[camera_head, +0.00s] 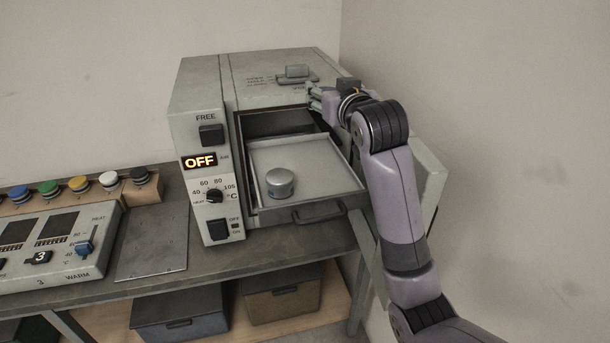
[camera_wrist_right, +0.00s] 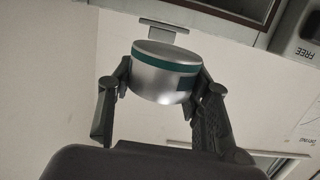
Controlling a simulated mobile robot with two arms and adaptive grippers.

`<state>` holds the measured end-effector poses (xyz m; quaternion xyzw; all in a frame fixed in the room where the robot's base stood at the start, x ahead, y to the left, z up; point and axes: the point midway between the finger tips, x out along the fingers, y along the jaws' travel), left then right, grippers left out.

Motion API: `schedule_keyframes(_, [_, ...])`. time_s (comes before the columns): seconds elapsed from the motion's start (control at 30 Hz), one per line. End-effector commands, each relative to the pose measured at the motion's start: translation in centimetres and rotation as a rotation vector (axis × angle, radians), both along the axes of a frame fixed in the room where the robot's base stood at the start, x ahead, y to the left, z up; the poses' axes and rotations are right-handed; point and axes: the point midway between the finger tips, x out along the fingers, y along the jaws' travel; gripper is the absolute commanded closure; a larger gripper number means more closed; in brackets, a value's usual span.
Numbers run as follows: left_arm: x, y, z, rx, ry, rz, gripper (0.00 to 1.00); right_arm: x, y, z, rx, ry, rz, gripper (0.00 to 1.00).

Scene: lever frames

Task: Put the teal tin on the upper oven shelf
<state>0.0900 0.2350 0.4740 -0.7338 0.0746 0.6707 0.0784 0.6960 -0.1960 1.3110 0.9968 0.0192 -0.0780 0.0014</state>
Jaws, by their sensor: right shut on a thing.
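My right gripper (camera_wrist_right: 160,85) is shut on the teal tin (camera_wrist_right: 165,85), a silver round tin with a teal band and a dark patch on its side. In the head view this gripper (camera_head: 318,96) is by the right side of the oven top, and the tin in it cannot be made out. The oven (camera_head: 205,85) is open at the front. A shelf tray (camera_head: 325,185) is pulled out of it. A plain grey tin (camera_head: 280,183) stands on this tray. Whether another shelf lies inside is unclear. My left gripper is not in view.
The oven door (camera_head: 430,185) stands open at the right, partly behind my right arm. The oven display (camera_head: 200,161) reads OFF. A heater panel (camera_head: 55,245) and colored knobs (camera_head: 78,184) are on the bench at left. The tray is free around the grey tin.

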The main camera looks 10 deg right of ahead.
Motion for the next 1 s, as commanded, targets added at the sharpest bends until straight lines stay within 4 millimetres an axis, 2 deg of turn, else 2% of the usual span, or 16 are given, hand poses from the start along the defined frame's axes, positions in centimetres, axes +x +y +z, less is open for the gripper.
schedule_keyframes(0.03, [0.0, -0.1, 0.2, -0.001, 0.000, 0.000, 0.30, 0.1, -0.1, 0.7, 0.000, 0.000, -0.003, 0.85])
schedule_keyframes(0.13, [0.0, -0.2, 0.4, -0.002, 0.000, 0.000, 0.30, 0.2, -0.2, 0.0, -0.001, 0.005, -0.005, 0.85])
schedule_keyframes(0.6, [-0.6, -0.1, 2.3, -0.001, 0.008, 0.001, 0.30, 0.1, -0.2, -11.8, -0.001, 0.006, -0.005, 0.85])
schedule_keyframes(0.7, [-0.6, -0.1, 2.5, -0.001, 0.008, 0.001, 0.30, 0.0, -0.2, -13.5, -0.001, 0.004, -0.004, 0.85])
schedule_keyframes(0.87, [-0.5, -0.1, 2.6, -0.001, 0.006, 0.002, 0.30, 0.1, -0.2, -14.7, -0.001, 0.001, -0.004, 0.85])
schedule_keyframes(1.0, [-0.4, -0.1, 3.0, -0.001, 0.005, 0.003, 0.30, 0.0, -0.2, -16.7, 0.000, 0.004, -0.004, 0.85])
